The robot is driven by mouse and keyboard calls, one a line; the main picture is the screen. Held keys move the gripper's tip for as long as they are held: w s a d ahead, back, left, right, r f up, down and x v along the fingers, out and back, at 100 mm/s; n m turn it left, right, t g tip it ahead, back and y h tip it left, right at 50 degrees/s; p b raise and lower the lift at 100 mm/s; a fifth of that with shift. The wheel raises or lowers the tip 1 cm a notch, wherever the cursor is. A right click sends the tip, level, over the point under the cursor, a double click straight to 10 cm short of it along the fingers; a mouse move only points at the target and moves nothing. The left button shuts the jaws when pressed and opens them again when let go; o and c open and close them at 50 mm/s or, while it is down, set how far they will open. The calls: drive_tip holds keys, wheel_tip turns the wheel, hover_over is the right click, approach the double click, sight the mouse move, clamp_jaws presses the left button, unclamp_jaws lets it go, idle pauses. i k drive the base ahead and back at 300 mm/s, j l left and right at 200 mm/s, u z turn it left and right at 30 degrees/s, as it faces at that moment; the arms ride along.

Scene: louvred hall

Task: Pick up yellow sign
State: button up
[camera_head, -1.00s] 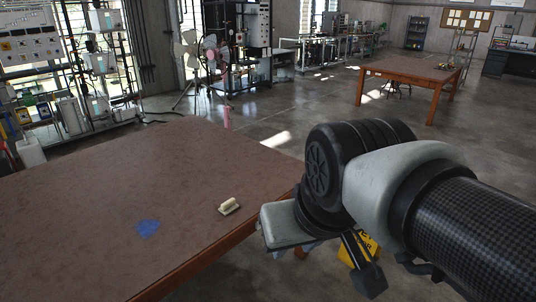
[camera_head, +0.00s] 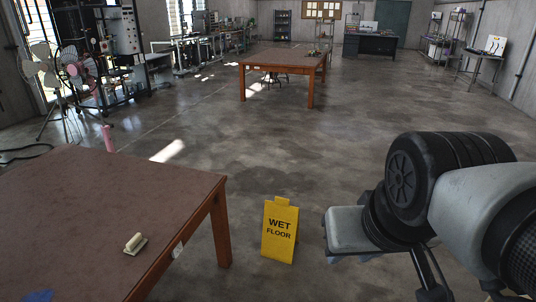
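A yellow sign (camera_head: 279,231) with "WET FLOOR" in dark letters stands upright on the concrete floor. It is just right of the near table's front leg and is in full view. My arm shows at the right, with its wrist to the right of the sign. My gripper (camera_head: 432,280) points down at the lower edge of the picture, to the right of the sign and apart from it. Only part of the gripper shows, and its fingertips are cut off or too unclear to tell their opening.
The near brown table (camera_head: 100,205) fills the lower left, with a small cream-handled block (camera_head: 135,243) and a blue patch (camera_head: 40,295) on it. Another wooden table (camera_head: 285,60) stands farther back. A fan (camera_head: 52,70) is at the left. The middle floor is open.

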sight(280, 232)
drive_tip(key=i+z, duration=0.1)
drive_tip(key=i, duration=0.35)
drive_tip(key=i+j+z, duration=0.1)
drive_tip(key=i, duration=0.4)
drive_tip(key=i+j+z, duration=0.1)
drive_tip(key=i, duration=0.35)
drive_tip(key=i+j+z, duration=0.1)
drive_tip(key=i, duration=0.4)
drive_tip(key=i+j+z, duration=0.1)
drive_tip(key=i+j, duration=0.2)
drive_tip(key=i, duration=0.15)
drive_tip(key=i+j, duration=0.2)
drive_tip(key=i, duration=0.25)
drive_tip(key=z, duration=0.05)
